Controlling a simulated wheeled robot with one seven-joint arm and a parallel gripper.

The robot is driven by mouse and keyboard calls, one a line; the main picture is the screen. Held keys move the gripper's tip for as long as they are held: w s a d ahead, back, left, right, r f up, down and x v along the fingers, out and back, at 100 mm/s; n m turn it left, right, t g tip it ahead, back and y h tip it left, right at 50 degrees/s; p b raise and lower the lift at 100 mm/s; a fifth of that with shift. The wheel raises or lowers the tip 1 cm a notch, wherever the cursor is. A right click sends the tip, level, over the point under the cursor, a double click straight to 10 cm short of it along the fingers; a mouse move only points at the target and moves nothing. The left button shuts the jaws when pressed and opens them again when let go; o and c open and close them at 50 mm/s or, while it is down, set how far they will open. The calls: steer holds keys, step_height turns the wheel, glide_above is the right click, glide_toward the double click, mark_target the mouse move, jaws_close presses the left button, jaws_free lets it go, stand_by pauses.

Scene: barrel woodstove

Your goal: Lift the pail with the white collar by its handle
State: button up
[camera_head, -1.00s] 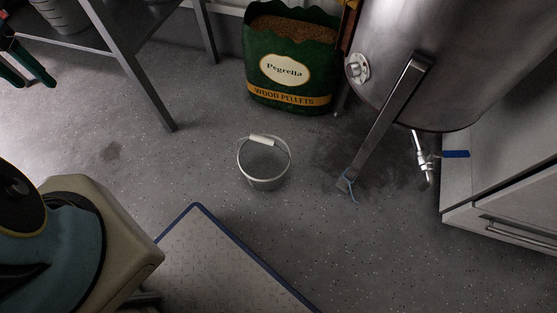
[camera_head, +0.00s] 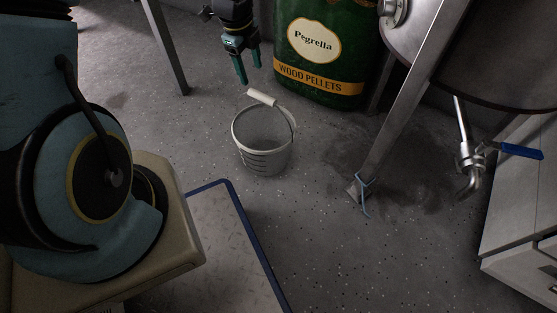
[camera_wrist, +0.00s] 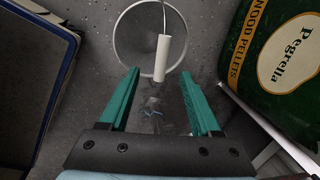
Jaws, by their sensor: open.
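The pail (camera_head: 262,146) is a small grey bucket standing upright on the speckled floor in the head view. Its wire handle is raised and carries a white collar (camera_head: 262,97). In the wrist view the pail's round rim (camera_wrist: 118,38) is at the top, with the white collar (camera_wrist: 161,58) in front of it. My gripper (camera_head: 240,76) has teal fingers and is open and empty. It points down, above and behind the pail in the head view. In the wrist view the collar appears just beyond and between the fingertips (camera_wrist: 160,76), and I see no contact.
A green wood pellets bag (camera_head: 325,50) stands behind the pail. A steel tank leg (camera_head: 405,100) and a tap with a blue lever (camera_head: 515,150) are to the right. A blue-edged mat (camera_head: 228,235) lies in front. Bare floor surrounds the pail.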

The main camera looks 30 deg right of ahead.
mark_target(261, 95)
steer(key=d+f+b, duration=0.1)
steer(key=f+b, duration=0.1)
steer(key=f, duration=0.1)
steer(key=d+f+b, duration=0.1)
steer(key=f+b, duration=0.1)
steer(key=f, duration=0.2)
steer(key=f+b, duration=0.1)
steer(key=f, duration=0.3)
steer(key=shift+w+d+f+b, duration=0.15)
steer(key=shift+d+f+b, duration=0.1)
steer(key=shift+d+b, duration=0.15)
steer(key=shift+f, duration=0.2)
steer(key=shift+c, duration=0.2)
jaws_close()
stand_by(0.5)
stand_by(0.9)
